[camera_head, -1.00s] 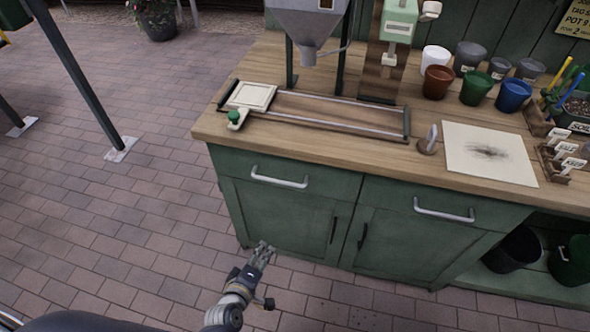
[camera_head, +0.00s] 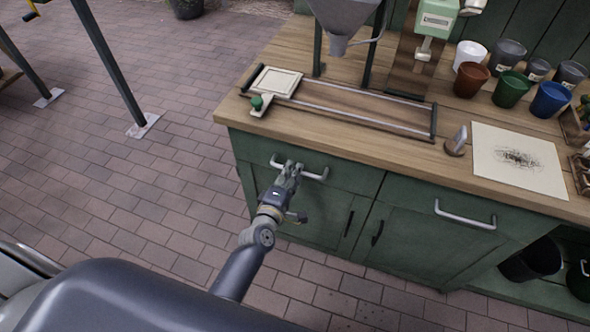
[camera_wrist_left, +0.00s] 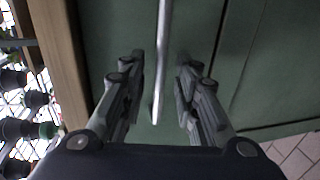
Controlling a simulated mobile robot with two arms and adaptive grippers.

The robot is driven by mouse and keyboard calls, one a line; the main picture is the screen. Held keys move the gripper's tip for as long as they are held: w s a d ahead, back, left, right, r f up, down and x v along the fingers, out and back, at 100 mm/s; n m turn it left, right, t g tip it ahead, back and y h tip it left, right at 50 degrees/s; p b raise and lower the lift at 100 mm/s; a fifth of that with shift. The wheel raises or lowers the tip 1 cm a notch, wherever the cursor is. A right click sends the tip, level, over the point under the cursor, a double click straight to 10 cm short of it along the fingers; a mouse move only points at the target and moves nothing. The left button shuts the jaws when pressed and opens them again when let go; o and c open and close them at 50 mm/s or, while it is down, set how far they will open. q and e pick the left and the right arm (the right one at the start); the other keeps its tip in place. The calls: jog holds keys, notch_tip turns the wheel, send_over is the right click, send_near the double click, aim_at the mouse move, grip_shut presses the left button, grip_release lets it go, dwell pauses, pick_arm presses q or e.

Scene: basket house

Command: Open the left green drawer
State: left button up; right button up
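The left green drawer (camera_head: 345,174) is in the cabinet under the wooden worktop and appears closed. Its silver bar handle (camera_head: 315,176) runs across its front, and in the left wrist view the handle (camera_wrist_left: 162,60) passes between the fingers. My left gripper (camera_head: 290,167) is at the left part of the handle. In the left wrist view the gripper (camera_wrist_left: 158,85) is open, with a finger on each side of the bar and gaps to both. In the head view the gripper hides part of the handle. My right gripper is not in view.
The right drawer (camera_head: 450,200) has its own handle (camera_head: 465,217). Cabinet doors with dark handles are below. The worktop (camera_head: 390,155) overhangs the drawers and holds a sliding tray rig, pots and a paper sheet (camera_head: 518,160). Brick floor (camera_head: 120,200) is clear at left.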

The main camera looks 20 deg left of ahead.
pick_arm(q)
jog(key=shift+x, duration=1.2)
jog(key=shift+c, duration=0.3)
grip_shut()
jog(key=shift+s, duration=0.1)
